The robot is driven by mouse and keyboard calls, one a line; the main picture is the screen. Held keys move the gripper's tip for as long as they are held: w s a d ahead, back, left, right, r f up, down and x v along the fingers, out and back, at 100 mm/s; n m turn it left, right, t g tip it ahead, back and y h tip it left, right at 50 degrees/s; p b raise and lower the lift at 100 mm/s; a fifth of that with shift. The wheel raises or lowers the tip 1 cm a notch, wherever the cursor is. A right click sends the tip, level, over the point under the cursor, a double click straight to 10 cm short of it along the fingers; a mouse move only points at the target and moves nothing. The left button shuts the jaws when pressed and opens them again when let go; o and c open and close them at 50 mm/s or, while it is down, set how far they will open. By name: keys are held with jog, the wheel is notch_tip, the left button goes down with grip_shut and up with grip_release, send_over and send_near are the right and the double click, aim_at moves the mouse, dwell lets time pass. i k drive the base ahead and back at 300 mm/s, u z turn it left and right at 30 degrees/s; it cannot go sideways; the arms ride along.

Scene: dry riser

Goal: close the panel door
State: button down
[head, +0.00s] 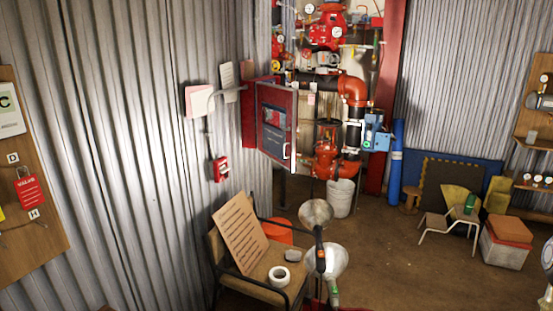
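The panel door (276,121) is a red frame around a dark pane with small lettering. It stands open, swung out from the red cabinet (248,118) on the corrugated wall. A pale handle (287,151) sits low on its right edge. The inside of the cabinet is mostly hidden behind the door. I cannot make out my gripper in the head view.
A chair (262,262) with a cardboard sheet and a tape roll stands below the door. Two round metal lamp-like things (330,260) are beside it. Red pipes and valves (326,160) and a white bucket (340,198) are behind.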

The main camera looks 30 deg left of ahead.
aim_at(279, 146)
jog(key=k, duration=0.1)
jog(key=u, duration=1)
